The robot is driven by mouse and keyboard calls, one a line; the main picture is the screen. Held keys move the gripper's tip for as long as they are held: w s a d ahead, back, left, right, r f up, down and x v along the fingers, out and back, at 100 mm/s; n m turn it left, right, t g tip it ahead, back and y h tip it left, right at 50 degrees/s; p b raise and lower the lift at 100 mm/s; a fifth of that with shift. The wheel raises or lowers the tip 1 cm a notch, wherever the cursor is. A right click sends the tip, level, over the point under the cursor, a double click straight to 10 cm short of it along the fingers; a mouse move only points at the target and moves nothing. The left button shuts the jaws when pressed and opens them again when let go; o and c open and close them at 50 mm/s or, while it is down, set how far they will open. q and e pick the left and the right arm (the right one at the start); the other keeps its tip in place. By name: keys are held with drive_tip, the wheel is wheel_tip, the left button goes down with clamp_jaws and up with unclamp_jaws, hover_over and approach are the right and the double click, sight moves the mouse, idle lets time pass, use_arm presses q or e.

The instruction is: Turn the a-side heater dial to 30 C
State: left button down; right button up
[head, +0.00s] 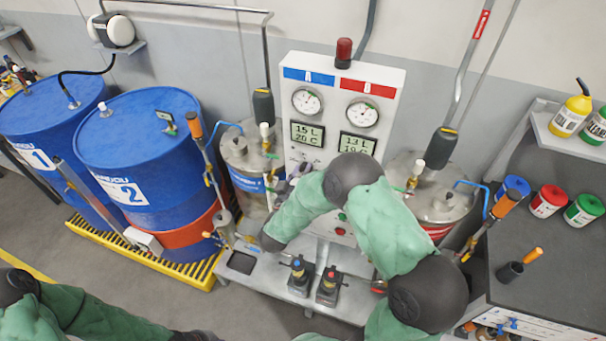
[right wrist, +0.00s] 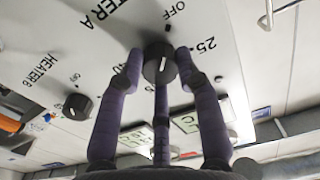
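The heater A dial (right wrist: 160,62) is a black knob with a white mark on a white panel, seen upside down in the right wrist view. OFF and 25 print to its upper right and right; other numbers are partly hidden behind fingers. I cannot tell which number the mark meets. My right gripper (right wrist: 160,57) has its purple fingers around the dial, fingertips against its sides.
The heater B dial (right wrist: 77,106) sits to the left in the right wrist view. The left display (head: 307,134) reads 15 L, 20 C. Steel tanks stand at both sides of the panel, the right one (head: 435,200) near my arm. Blue drums (head: 140,120) stand left.

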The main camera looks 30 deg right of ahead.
drive_tip(key=shift+f+m+b, duration=0.1)
drive_tip(key=shift+m+b, duration=11.8)
drive_tip(key=shift+b, duration=3.7)
drive_tip(key=o, duration=1.1)
drive_tip(key=shift+o, duration=0.2)
